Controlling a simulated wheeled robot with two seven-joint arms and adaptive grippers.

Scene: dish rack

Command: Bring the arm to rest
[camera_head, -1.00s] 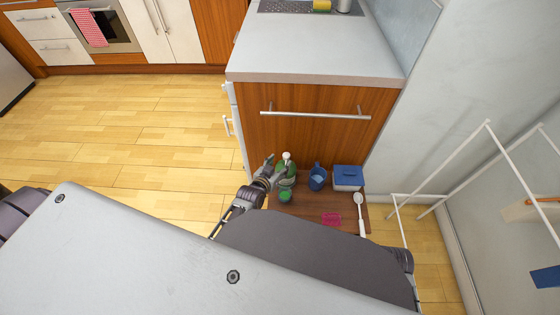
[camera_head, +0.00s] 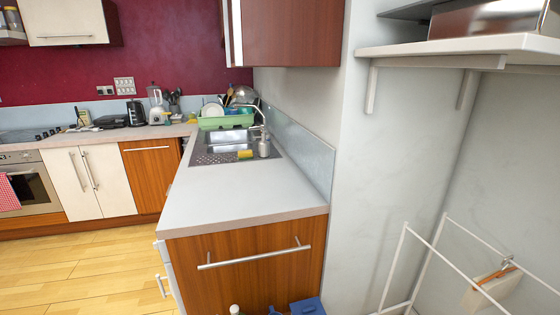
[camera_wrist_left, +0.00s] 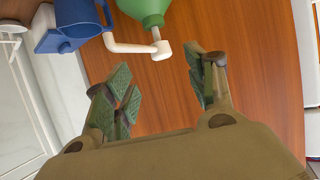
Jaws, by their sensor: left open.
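My left gripper (camera_wrist_left: 160,74) shows only in the left wrist view. Its fingers are spread apart with nothing between them, over a brown wooden surface (camera_wrist_left: 250,40). A green bottle (camera_wrist_left: 143,10) with a white pump nozzle lies just beyond the fingertips, apart from them. Neither arm shows in the head view, and my right gripper is not seen.
A blue mug (camera_wrist_left: 78,18) and a blue box (camera_wrist_left: 58,40) are beside the bottle; the box's edge peeks in at the bottom of the head view (camera_head: 307,307). A grey counter (camera_head: 235,193) with a sink (camera_head: 228,141) and a green dish rack (camera_head: 226,121) stands ahead. A white drying frame (camera_head: 413,262) is at right.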

